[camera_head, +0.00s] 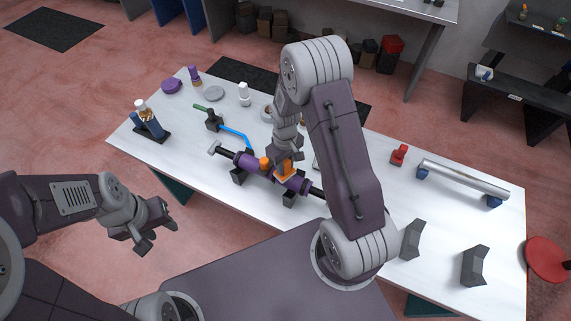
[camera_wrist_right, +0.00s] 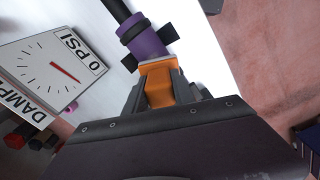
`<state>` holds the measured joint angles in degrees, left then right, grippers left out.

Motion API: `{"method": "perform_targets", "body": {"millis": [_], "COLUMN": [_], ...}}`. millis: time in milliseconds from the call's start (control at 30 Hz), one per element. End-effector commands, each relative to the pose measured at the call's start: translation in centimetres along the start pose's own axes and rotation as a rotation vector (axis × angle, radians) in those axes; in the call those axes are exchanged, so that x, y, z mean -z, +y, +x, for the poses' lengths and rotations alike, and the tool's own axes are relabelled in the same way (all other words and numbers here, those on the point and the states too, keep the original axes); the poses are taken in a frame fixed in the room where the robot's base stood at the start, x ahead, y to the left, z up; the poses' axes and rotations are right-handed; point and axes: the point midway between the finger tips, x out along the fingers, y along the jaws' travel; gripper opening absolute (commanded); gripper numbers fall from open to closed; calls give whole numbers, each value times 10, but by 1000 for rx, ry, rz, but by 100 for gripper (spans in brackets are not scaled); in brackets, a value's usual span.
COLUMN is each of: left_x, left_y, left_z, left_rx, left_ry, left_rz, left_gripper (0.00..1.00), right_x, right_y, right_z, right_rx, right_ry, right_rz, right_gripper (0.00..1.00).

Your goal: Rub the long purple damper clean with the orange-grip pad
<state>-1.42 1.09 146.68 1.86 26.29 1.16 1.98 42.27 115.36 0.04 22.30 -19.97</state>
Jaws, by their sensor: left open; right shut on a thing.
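The long purple damper (camera_head: 250,164) lies across dark cradles near the front edge of the white table in the head view. Its purple body (camera_wrist_right: 147,42) also shows in the right wrist view, with a black band around it. My right gripper (camera_head: 287,160) is shut on the orange-grip pad (camera_head: 285,171), over the damper's right part. In the right wrist view the pad's orange grip (camera_wrist_right: 158,88) sits between the fingers, close to the purple body; whether the pad touches it I cannot tell. My left gripper (camera_head: 146,228) is open and empty, off the table's front left.
A gauge sign reading 0 PSI (camera_wrist_right: 50,67) stands beside the damper. A blue-handled tool (camera_head: 234,135), bottles in a dark holder (camera_head: 147,124) and a white bottle (camera_head: 244,94) are on the table's left. A silver tube (camera_head: 463,178) rests at the right.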

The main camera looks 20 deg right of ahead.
Motion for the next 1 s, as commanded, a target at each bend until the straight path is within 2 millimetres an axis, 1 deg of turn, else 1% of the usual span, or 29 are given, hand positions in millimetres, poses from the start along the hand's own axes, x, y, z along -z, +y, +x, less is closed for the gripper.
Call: {"method": "perform_targets", "body": {"millis": [167, 433, 800, 1000], "left_x": [0, 0, 0, 0], "left_y": [0, 0, 0, 0], "left_z": [-3, -3, -1, -1], "left_rx": [0, 0, 0, 0], "left_ry": [0, 0, 0, 0], "left_rz": [0, 0, 0, 0], "left_gripper": [41, 41, 41, 41], "right_x": [6, 6, -11, -12], "right_y": [-4, -3, 4, 4], "right_z": [-2, -2, 1, 2], "right_rx": [0, 0, 0, 1], "right_ry": [0, 0, -1, -3], "right_rz": [-1, 0, 1, 0], "right_gripper": [0, 0, 0, 0]}}
